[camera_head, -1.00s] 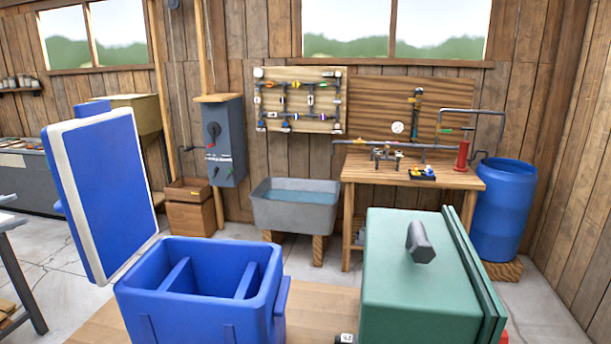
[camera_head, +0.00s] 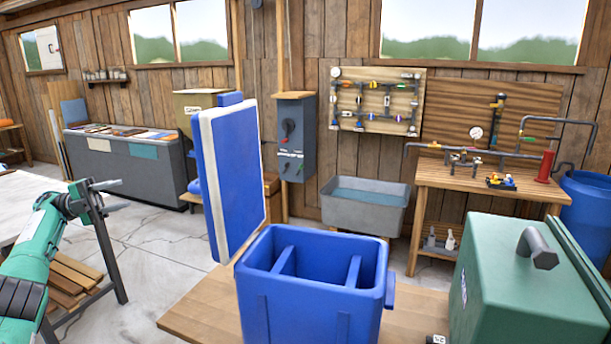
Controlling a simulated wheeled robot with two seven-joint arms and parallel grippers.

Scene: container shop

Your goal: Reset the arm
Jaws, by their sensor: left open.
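My left arm, green with dark bands, comes in at the lower left in the head view. My left gripper (camera_head: 107,197) is at its end, with its two grey fingers apart and nothing between them. It is in the air left of the blue cooler (camera_head: 312,305), clear of it. The cooler's lid (camera_head: 228,180) stands upright and open on its left side. Dividers show inside the cooler, and the part of its floor in sight looks empty. My right gripper is not in view.
A green box (camera_head: 510,285) with a dark handle stands right of the cooler on a wooden top (camera_head: 205,305). A white-topped table (camera_head: 30,200) is at the left, near my arm. A grey water tub (camera_head: 365,206) and a workbench (camera_head: 480,177) stand behind. Open floor lies between.

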